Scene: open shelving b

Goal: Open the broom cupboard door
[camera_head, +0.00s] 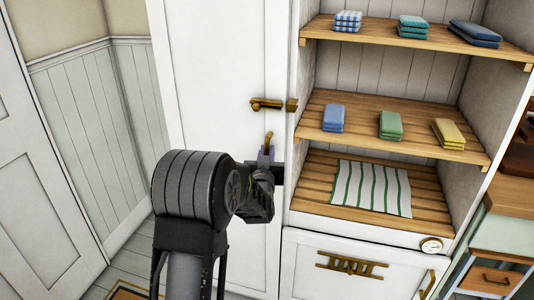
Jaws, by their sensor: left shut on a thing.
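The tall white broom cupboard door (215,60) stands left of the open shelves. It looks flush with the frame beside it; I cannot tell whether there is a small gap. A brass latch (266,104) sits on the door near its right edge, with a brass catch (291,105) on the frame beside it. Below the latch is a brass handle (268,139). My left gripper (267,158) is at this handle, shut on it, with its arm coming up from below. The arm hides the lower part of the door. My right gripper is not in view.
Open wooden shelves (380,145) with folded cloths adjoin the door on the right. A panelled wall (95,125) and another white door (35,190) are at left, with some floor between.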

